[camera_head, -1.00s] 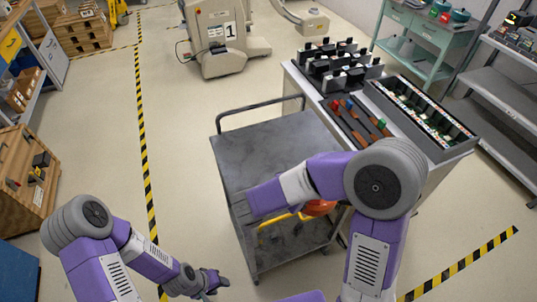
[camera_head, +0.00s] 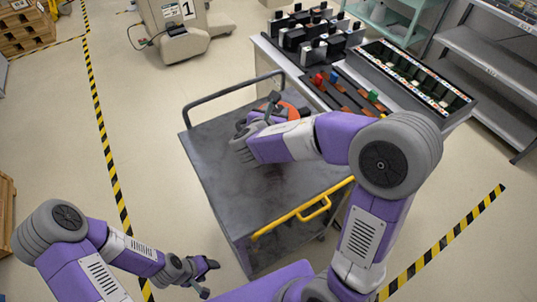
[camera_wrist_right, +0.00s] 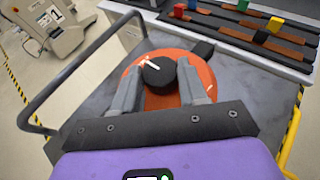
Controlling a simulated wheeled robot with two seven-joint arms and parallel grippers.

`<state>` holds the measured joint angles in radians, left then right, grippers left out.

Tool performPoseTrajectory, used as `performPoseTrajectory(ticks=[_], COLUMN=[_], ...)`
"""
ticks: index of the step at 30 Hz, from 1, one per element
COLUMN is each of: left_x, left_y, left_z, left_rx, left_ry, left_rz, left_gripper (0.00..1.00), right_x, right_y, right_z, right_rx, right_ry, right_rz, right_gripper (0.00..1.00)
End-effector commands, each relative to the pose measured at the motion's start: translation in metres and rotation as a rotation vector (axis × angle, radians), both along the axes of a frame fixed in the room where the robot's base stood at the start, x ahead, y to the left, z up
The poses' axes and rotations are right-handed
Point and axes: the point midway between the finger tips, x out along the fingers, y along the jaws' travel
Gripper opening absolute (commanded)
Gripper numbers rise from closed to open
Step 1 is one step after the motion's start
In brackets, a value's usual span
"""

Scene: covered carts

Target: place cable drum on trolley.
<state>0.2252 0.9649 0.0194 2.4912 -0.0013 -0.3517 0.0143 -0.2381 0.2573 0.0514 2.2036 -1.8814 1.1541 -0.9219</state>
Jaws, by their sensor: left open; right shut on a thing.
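The cable drum (camera_wrist_right: 197,68) is orange-red with a dark round hub. In the right wrist view it lies between the two fingers of my right gripper (camera_wrist_right: 168,92), which is shut on it. In the head view the drum (camera_head: 292,109) is partly hidden by my right gripper (camera_head: 262,108). It is over the far part of the grey trolley top (camera_head: 220,160); I cannot tell if it touches the surface. The trolley has a grey rail at the back left and a yellow handle (camera_head: 303,212) in front. My left gripper (camera_head: 206,278) is open and empty, low beside the trolley's near left corner.
A workbench (camera_head: 268,48) with black blocks, coloured-handled tools and a long tray (camera_head: 412,78) stands right behind the trolley. Grey shelves (camera_head: 480,100) are at the far right. Yellow-black tape (camera_head: 105,150) marks the floor. The trolley's near left top is bare.

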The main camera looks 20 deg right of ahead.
Motion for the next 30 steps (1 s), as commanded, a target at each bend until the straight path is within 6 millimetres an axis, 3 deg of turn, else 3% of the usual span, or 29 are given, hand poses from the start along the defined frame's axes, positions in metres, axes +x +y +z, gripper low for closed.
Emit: performPoseTrajectory(ticks=[5, 9, 17, 24, 30], left_x=[0.000, 0.001, 0.001, 0.001, 0.000], left_y=[0.000, 0.000, 0.000, 0.000, 0.000], left_z=[-0.015, -0.025, -0.034, -0.050, -0.050], left_rx=[0.000, 0.000, 0.000, 0.000, 0.000], left_ry=[-0.001, -0.001, -0.001, -0.001, -0.001], left_rz=[-0.001, -0.001, -0.001, -0.001, -0.001], left_gripper=[0.58, 0.58, 0.58, 0.58, 0.58], right_x=[0.011, 0.011, 0.011, 0.011, 0.011], right_y=[-0.003, -0.003, -0.004, -0.004, -0.004], right_z=[-0.008, -0.032, -0.058, -0.095, -0.098], right_rx=[-0.002, -0.001, -0.001, -0.001, 0.000], right_ry=[-0.002, 0.002, -0.001, 0.001, -0.004], right_rz=[0.065, 0.070, 0.068, 0.066, 0.067], right_gripper=[0.00, 0.00, 0.00, 0.00, 0.00])
